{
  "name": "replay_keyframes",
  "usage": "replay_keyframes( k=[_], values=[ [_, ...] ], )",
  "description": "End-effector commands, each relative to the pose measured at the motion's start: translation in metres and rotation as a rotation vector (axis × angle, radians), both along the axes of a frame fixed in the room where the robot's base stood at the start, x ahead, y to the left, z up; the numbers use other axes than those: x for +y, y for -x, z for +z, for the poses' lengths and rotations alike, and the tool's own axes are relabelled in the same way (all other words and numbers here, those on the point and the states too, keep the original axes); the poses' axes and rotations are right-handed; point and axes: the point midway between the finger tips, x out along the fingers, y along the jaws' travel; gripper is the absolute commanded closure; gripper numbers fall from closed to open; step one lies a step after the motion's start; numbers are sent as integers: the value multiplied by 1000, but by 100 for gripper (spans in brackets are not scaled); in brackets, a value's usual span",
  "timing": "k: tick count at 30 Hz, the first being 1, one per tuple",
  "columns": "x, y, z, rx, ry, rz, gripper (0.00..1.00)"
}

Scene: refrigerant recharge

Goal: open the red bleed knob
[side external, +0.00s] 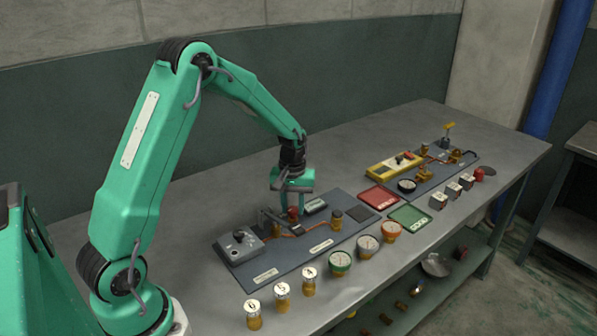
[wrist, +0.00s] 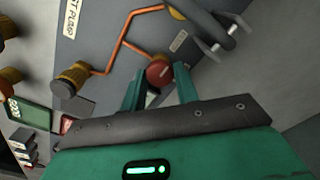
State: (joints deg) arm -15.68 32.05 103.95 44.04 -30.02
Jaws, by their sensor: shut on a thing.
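The red bleed knob (wrist: 159,73) shows in the wrist view between the tips of my gripper (wrist: 161,90), whose two green fingers are shut on it. In the side view the red knob (side external: 292,212) stands on the grey board (side external: 232,265), directly below my gripper (side external: 292,197). The fingers come down on it from above. The lower part of the knob is partly hidden by the fingers in the wrist view. How far the knob is turned cannot be told.
Copper pipes (wrist: 121,42) and a brass fitting (wrist: 72,79) lie close to the knob. A grey box with a dial (side external: 238,245) stands at the board's left. Several canisters (side external: 282,296) and round gauges (side external: 340,263) line the front. A yellow tray (side external: 385,170) is farther right.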

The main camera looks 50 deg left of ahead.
Motion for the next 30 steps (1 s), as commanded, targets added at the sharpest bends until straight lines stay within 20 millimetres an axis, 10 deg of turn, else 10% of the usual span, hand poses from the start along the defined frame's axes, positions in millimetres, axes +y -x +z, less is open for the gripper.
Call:
replay_keyframes(
  k=[10,11,14,30],
  values=[
    [0,0,2,-2,-1,5,92],
    [0,0,2,-2,-1,4,66],
    [0,0,1,-2,-1,4,48],
    [0,-1,13,-3,-1,3,48]
  ],
)
